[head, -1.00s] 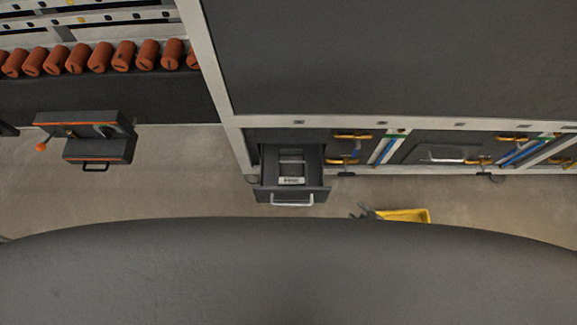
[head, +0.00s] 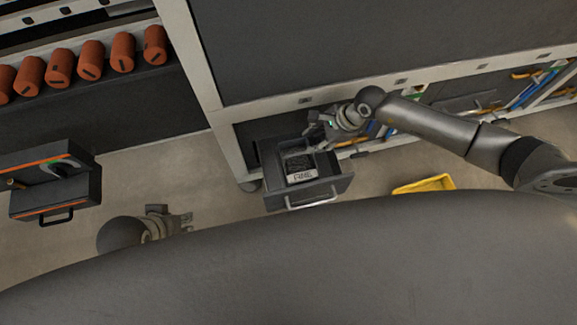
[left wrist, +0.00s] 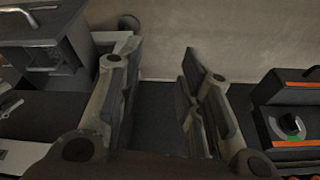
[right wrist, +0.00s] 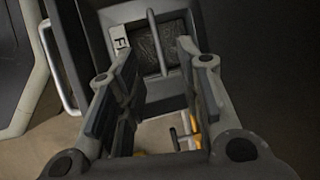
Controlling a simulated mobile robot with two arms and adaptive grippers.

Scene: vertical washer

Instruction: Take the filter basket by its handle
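The filter basket (head: 302,177), with a pale lettered label, sits in the pulled-out dark drawer (head: 342,184) under the machine. In the right wrist view the basket's mesh (right wrist: 146,52) shows, with its thin bar handle (right wrist: 157,42) across it. My right gripper (head: 318,132) is over the drawer's back right part. In its wrist view the right gripper (right wrist: 153,70) is open, with the handle ahead between the fingers and nothing held. My left gripper (head: 186,220) is low, left of the drawer. In its wrist view the left gripper (left wrist: 157,55) is open and empty.
A dark control box (head: 60,190) with orange trim stands at left. Orange cylinders (head: 92,60) line a shelf at upper left. A yellow bin (head: 424,185) lies on the floor right of the drawer. The machine's pale frame (head: 400,80) edges the space above the drawer.

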